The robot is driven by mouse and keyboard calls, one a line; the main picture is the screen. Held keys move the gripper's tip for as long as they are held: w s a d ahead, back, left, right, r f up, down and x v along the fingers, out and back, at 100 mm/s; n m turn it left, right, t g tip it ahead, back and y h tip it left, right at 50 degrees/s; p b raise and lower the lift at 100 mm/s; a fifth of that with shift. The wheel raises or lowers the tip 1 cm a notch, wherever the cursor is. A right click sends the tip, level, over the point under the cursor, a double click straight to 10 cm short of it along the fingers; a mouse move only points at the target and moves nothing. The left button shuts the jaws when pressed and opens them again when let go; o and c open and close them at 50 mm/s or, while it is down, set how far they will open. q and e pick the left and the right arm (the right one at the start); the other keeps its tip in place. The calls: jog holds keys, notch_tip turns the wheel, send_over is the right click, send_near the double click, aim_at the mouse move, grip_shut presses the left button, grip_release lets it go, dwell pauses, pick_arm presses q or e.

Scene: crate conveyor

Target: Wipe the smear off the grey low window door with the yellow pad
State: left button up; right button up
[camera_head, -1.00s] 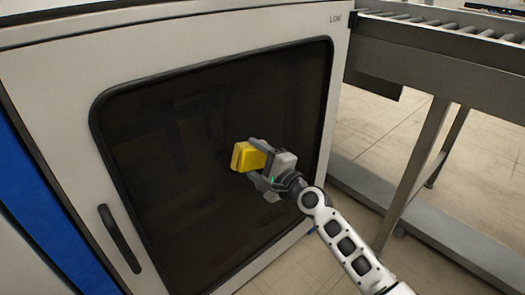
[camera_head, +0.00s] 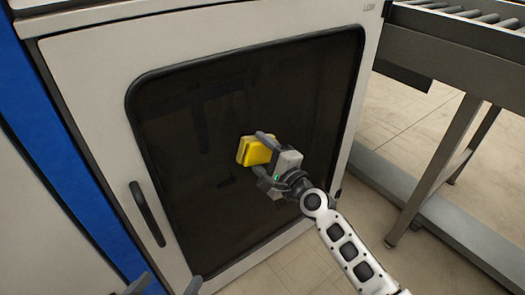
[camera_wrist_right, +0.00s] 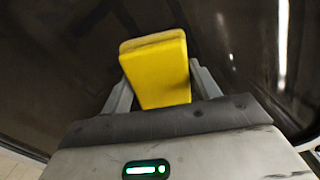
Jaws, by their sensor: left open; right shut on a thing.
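The grey low door (camera_head: 95,80) has a large dark window (camera_head: 200,130) with a black rim and a handle (camera_head: 147,214) at its left. My right gripper (camera_head: 262,158) is shut on the yellow pad (camera_head: 253,151), in front of the window's middle. The right wrist view shows the pad (camera_wrist_right: 158,72) between the two fingers, close to the dark glass; I cannot tell whether it touches. A faint dark mark (camera_head: 226,182) lies below left of the pad; I cannot tell if it is smear, shadow or reflection. My left gripper (camera_head: 166,285) is open and empty at the bottom edge.
A roller conveyor (camera_head: 455,40) on grey legs stands to the right of the door, with a low beam (camera_head: 430,222) near the floor. A blue panel (camera_head: 60,165) borders the door's left side. Tiled floor (camera_head: 405,110) shows between door and conveyor.

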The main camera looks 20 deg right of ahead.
jog(key=shift+v, duration=2.4)
jog(key=shift+s+d, duration=0.35)
jog(key=shift+s, duration=0.2)
jog(key=shift+s, duration=0.1)
jog(key=shift+v, duration=1.4)
